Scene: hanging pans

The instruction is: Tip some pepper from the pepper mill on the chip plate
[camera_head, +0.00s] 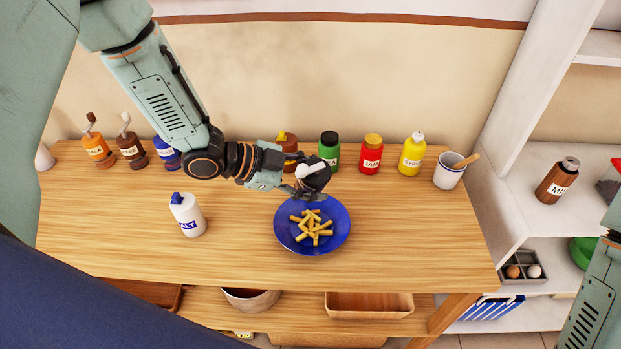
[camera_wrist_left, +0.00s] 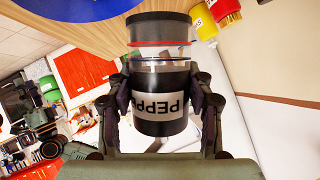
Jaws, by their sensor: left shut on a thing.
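The pepper mill (camera_wrist_left: 161,85) is a dark cylinder with a white label reading "PEPP", a clear band and a red ring. My left gripper (camera_wrist_left: 162,100) is shut on it, with a finger on each side. In the head view the left gripper (camera_head: 298,187) holds the mill (camera_head: 315,178) tilted above the far edge of the chip plate. The blue chip plate (camera_head: 283,237) lies on the wooden table with several yellow chips (camera_head: 312,227) in its middle. Whether any pepper is on the chips is too small to tell. My right gripper is out of view.
A white salt bottle (camera_head: 187,215) stands left of the plate on the table (camera_head: 400,230). Jars line the back, among them a green one (camera_head: 329,148), a red one (camera_head: 371,155) and a yellow syrup bottle (camera_head: 412,155). A white cup (camera_head: 450,172) stands back right. The table's front right is clear.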

